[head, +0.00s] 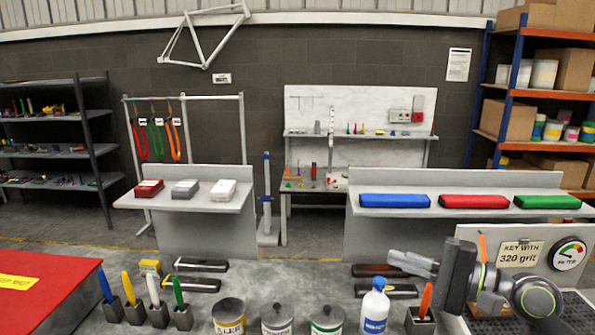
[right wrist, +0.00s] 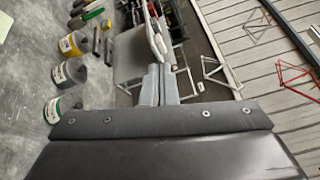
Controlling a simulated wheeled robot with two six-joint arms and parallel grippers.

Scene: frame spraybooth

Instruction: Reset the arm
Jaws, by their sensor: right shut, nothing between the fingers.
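My right arm (head: 535,298) reaches in at the lower right of the head view, bent in front of the grey panel with the gauge. Its gripper (head: 397,258) points left, above the counter and over a black-handled tool. In the right wrist view the two grey fingers of the gripper (right wrist: 160,72) lie side by side, shut with nothing between them. My left arm and left gripper are not in view.
On the front counter stand a white bottle (head: 375,307), several tins (head: 228,317) and brushes in dark holders (head: 134,311). An orange-handled tool stands in a holder (head: 419,322) below my right gripper. A red table (head: 45,297) is at left.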

